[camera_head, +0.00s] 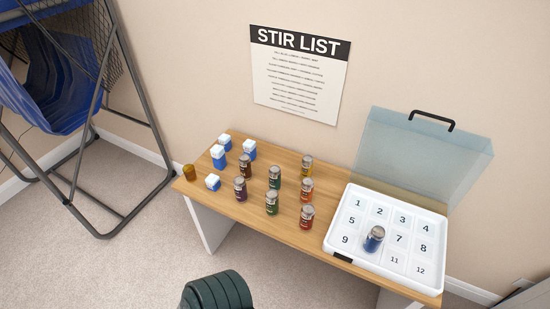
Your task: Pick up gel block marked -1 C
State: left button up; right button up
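Several blue-and-white blocks stand on the left part of the wooden table (268,221). One block (224,142) is at the back left, a second block (249,150) is to its right, a third block (218,157) is just in front, and a fourth block (212,182) sits nearer the front edge. They look like the gel blocks, but any markings are too small to read, so I cannot tell which one says -1 C. Neither of my grippers shows in the head view.
Several dark jars (271,203) stand mid-table, and an amber cup (189,172) at the left corner. A white numbered tray (337,240) with raised clear lid (415,150) holds a blue jar (374,239). A dark green ribbed object (216,292) is in front; a metal frame (135,65) stands left.

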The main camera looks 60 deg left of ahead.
aim_at(212, 181)
jog(key=u, duration=2.55)
jog(key=z, duration=0.45)
jog(key=i+j+z, duration=0.1)
jog(key=j+z, duration=0.8)
jog(key=j, duration=0.2)
